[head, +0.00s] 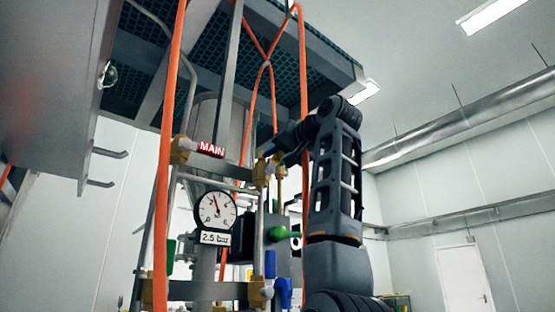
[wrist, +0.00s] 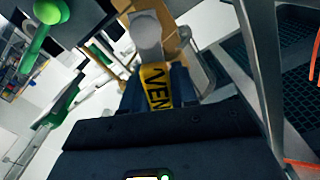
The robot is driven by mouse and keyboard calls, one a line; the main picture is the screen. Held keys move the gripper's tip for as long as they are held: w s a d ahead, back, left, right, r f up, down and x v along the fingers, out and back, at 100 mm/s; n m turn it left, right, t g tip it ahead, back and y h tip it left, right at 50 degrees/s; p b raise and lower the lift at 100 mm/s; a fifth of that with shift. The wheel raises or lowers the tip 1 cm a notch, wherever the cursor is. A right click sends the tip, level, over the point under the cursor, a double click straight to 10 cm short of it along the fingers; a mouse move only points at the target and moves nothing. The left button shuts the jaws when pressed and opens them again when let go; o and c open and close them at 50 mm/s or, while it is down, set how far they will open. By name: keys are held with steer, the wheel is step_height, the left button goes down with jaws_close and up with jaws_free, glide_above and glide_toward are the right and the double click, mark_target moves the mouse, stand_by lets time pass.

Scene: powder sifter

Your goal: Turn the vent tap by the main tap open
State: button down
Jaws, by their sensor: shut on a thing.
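The vent tap's yellow handle (wrist: 156,84), with black letters reading "VEN", shows in the wrist view between the two dark fingers of my gripper (wrist: 157,96). My gripper is shut on this handle. The tap's brass body (wrist: 178,37) and a grey round part lie just beyond the fingertips. In the head view my gripper (head: 268,151) reaches in from the right to a brass fitting (head: 260,174); the handle is hidden there. The main tap has a red "MAIN" label (head: 211,149) and a brass body (head: 181,150) to the left.
A gauge (head: 215,210) marked 2.5 bar sits below the main tap. Orange hoses (head: 168,150) and metal posts run vertically around the taps. A green knob (head: 278,233) and blue handles (head: 283,292) are lower down. Open room lies to the right.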

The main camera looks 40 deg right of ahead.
steer(key=shift+a+r+n+p, duration=0.15)
steer(key=shift+a+n, duration=0.45)
steer(key=shift+n, duration=0.6)
steer(key=shift+a+r+n+p, duration=0.15)
steer(key=shift+a+n, duration=0.4)
steer(key=shift+n, duration=0.65)
steer(key=shift+f, duration=0.1)
steer(key=c, duration=1)
jaws_free()
steer(key=shift+o, duration=0.2)
steer(key=shift+s, duration=0.1)
steer(key=s+b, duration=0.2)
steer(key=s, duration=0.5)
steer(key=shift+s, duration=0.3)
